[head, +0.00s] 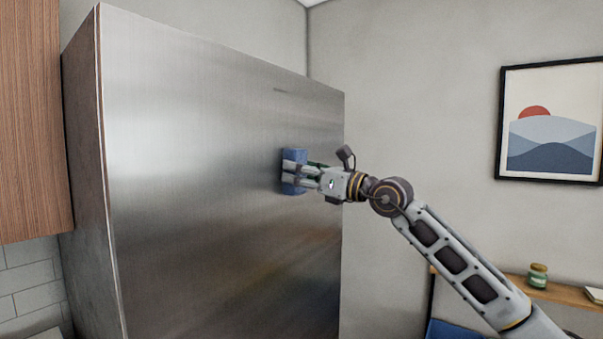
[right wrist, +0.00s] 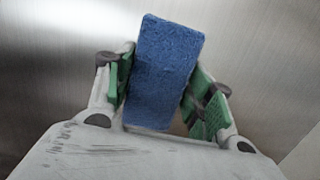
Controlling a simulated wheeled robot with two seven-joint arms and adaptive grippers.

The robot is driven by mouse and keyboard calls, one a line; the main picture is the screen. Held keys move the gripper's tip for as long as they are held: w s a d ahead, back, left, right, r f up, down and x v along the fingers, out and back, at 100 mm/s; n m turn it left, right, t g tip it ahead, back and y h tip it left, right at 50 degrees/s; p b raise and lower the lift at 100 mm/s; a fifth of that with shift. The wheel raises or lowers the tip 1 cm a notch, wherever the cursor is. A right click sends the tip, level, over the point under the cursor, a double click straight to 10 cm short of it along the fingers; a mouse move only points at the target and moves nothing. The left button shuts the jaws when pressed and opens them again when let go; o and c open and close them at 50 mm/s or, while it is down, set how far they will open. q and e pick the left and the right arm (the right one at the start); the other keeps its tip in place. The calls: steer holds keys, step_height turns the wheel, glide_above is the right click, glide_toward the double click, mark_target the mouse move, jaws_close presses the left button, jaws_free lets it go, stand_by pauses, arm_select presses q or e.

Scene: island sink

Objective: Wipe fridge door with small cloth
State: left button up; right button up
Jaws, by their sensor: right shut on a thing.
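The fridge door (head: 195,180) is a tall brushed-steel panel filling the left and middle of the head view. Its steel surface (right wrist: 262,70) also fills the background of the right wrist view. My right gripper (head: 296,176) is shut on a small blue cloth (head: 293,160), at the right part of the door. In the right wrist view the cloth (right wrist: 163,70) stands as a folded block between the green finger pads. The cloth appears to be against the door, though the contact face is hidden. My left gripper is not in view.
A wooden cabinet (head: 30,120) stands left of the fridge. A framed picture (head: 550,122) hangs on the right wall. A wooden shelf (head: 545,290) with a green jar (head: 538,275) is at the lower right. Open space lies right of the fridge.

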mark_target(280, 170)
steer(key=shift+s+a+b, duration=0.55)
steer(key=shift+s, duration=0.2)
steer(key=shift+s+a+b, duration=0.5)
steer(key=shift+s, duration=0.2)
steer(key=shift+d, duration=0.1)
steer(key=shift+s+d+b, duration=0.25)
steer(key=shift+d+b, duration=0.1)
steer(key=shift+b, duration=0.1)
steer(key=shift+r+b+v, duration=0.2)
steer(key=shift+b+v, duration=0.55)
steer(key=shift+v, duration=0.45)
steer(key=shift+r+b+v, duration=0.15)
steer(key=shift+b+v, duration=0.6)
steer(key=shift+v, duration=0.5)
steer(key=shift+s+d, duration=0.15)
steer(key=shift+d, duration=0.05)
steer(key=b+v, duration=0.2)
steer(key=shift+s+d+r, duration=0.2)
steer(key=shift+d+r, duration=0.05)
steer(key=shift+d, duration=0.05)
